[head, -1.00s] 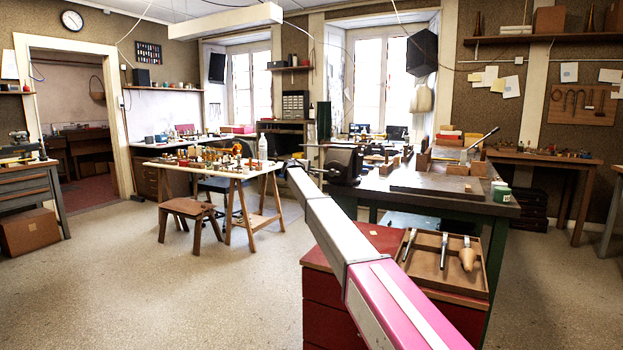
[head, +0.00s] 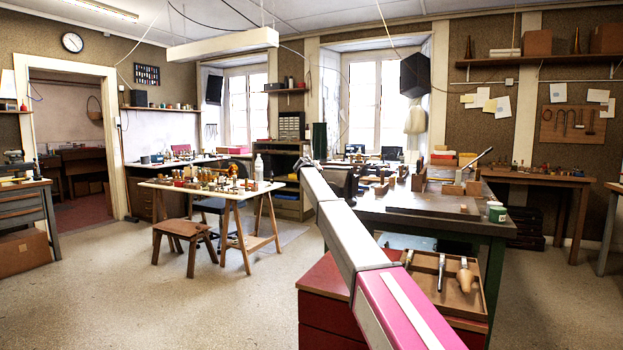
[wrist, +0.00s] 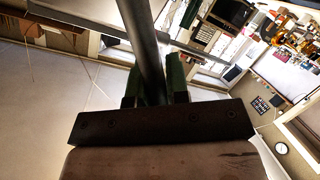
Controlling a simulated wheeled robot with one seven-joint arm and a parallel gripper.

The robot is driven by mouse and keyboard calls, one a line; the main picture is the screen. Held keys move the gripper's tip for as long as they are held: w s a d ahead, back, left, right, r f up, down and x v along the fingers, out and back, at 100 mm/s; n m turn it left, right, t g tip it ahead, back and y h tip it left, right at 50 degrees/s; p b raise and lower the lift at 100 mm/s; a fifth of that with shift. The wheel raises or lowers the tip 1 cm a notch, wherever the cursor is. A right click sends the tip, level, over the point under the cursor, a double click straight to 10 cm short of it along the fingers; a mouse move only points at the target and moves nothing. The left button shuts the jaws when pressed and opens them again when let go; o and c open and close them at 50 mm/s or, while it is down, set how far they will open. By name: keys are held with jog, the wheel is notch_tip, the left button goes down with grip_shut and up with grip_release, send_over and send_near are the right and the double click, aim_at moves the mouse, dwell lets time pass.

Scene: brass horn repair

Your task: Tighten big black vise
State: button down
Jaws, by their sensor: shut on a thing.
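The big black vise (head: 353,174) stands at the near left corner of the dark workbench (head: 412,222). In the head view my arm's far part crosses in front and hides most of it. In the wrist view a grey metal bar (wrist: 143,35), which looks like the vise's handle, passes between the two dark green fingers of my gripper (wrist: 153,82). The gripper is shut on the bar. The bar's far end runs out of the top of the wrist view. The gripper is not clearly visible in the head view.
A red drawer cabinet (head: 322,312) with a wooden tool tray (head: 425,268) stands at the near front. A white trestle table (head: 195,190) with small parts and a wooden stool (head: 184,232) are at left. The floor (head: 130,295) at left is open.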

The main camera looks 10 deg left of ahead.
jog(key=s+d+r+m+t+y, duration=0.1)
jog(key=s+d+r+m+y, duration=0.1)
jog(key=d+m, duration=0.4)
jog(key=shift+s+d, duration=0.8)
jog(key=shift+d, duration=0.2)
jog(key=c, duration=1.2)
grip_release()
jog(key=shift+t, duration=0.3)
jog(key=shift+o, duration=0.5)
jog(key=shift+w, duration=0.1)
jog(key=shift+r, duration=0.1)
jog(key=s+a+r, duration=0.1)
jog(key=s, duration=0.9)
jog(key=shift+s+a+r, duration=0.2)
jog(key=shift+s, duration=0.15)
